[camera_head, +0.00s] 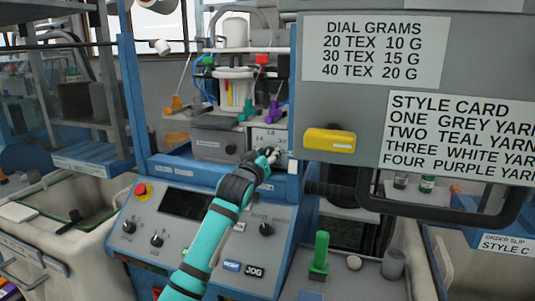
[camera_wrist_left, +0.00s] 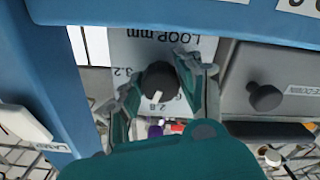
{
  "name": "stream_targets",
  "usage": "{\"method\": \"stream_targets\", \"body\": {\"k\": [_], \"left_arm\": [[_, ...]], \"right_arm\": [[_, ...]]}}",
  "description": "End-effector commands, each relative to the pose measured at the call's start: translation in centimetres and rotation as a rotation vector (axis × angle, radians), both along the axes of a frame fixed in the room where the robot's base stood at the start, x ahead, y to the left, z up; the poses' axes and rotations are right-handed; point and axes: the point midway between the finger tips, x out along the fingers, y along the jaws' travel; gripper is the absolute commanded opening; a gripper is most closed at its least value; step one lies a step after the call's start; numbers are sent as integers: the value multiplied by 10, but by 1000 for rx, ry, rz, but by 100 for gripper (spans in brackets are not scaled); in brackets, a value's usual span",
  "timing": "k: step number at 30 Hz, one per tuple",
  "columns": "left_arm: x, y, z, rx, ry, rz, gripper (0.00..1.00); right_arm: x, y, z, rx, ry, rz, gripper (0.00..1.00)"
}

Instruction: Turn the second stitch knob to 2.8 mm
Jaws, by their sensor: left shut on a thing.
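The stitch knob (camera_wrist_left: 160,80) is a round dark knob with a white mark on its edge. It sits on a light plate (camera_wrist_left: 128,48) marked "LOOP mm", which appears upside down in the left wrist view. The labels 3.2 and 2.8 are legible there. The white mark faces the 2.8 label, though exact alignment is hard to tell. My left gripper (camera_wrist_left: 163,88) is shut on the knob, one finger on each side. In the head view my left gripper (camera_head: 271,155) reaches the small grey plate (camera_head: 270,135) and hides the knob. My right gripper is not in view.
A grey box with another dark knob (camera_wrist_left: 265,97) stands beside the plate. A blue frame (camera_head: 220,178) runs close below my left gripper. A large grey panel with a yellow block (camera_head: 329,140) stands to the right. A control console (camera_head: 185,235) lies beneath my left arm.

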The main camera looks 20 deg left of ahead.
Motion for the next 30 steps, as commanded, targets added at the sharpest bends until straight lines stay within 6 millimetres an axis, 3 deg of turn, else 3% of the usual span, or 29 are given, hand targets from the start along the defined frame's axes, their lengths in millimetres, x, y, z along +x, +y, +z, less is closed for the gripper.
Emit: {"method": "stream_targets", "body": {"k": [12, 30], "left_arm": [[0, 0, 1, -248, 10, 1, 4], [0, 0, 1, -305, 10, 1, 4]], "right_arm": [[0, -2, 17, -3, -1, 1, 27], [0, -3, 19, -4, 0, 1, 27]]}}
